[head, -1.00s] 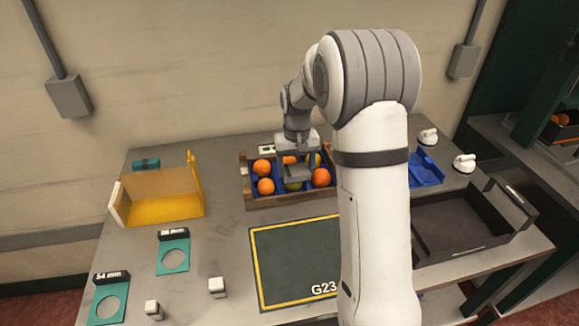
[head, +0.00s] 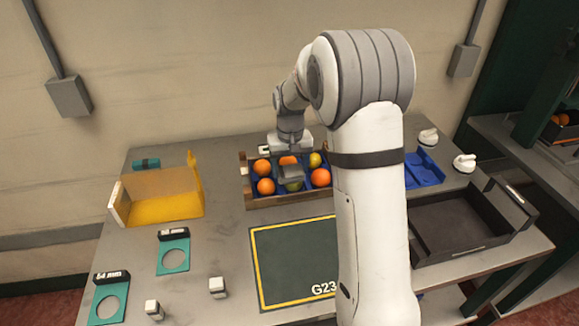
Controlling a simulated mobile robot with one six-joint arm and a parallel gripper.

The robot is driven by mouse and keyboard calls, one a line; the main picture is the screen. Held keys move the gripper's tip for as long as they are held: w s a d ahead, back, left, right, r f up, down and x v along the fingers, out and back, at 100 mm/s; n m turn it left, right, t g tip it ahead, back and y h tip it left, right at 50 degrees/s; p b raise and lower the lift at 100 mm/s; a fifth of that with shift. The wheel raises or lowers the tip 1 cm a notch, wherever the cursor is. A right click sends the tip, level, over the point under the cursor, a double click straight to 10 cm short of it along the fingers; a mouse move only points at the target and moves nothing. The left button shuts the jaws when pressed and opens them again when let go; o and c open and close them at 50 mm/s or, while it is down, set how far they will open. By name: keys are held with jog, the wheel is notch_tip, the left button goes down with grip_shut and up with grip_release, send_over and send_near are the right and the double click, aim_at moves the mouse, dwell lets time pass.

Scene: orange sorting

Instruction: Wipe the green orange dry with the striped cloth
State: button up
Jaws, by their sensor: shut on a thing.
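My gripper (head: 290,172) is over the fruit crate (head: 289,200), low and near its middle, with my wrist above it. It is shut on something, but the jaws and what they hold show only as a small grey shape. A green orange (head: 294,187) is right under this shape, partly covered by it. I cannot tell whether they touch. I cannot make out stripes or a striped cloth anywhere.
Several oranges (head: 320,177) sit in the crate's blue insert. A yellow bin (head: 165,207) stands left, a dark tray (head: 455,258) right. Teal ring gauges (head: 173,240) and small white blocks (head: 217,287) lie at front left. My arm hides part of the table.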

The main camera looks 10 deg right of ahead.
jog(key=shift+d, duration=1.35)
jog(key=shift+a, duration=1.45)
jog(key=shift+d, duration=0.75)
jog(key=shift+r+p, duration=2.4)
jog(key=shift+r, duration=1.2)
jog(key=shift+f, duration=0.1)
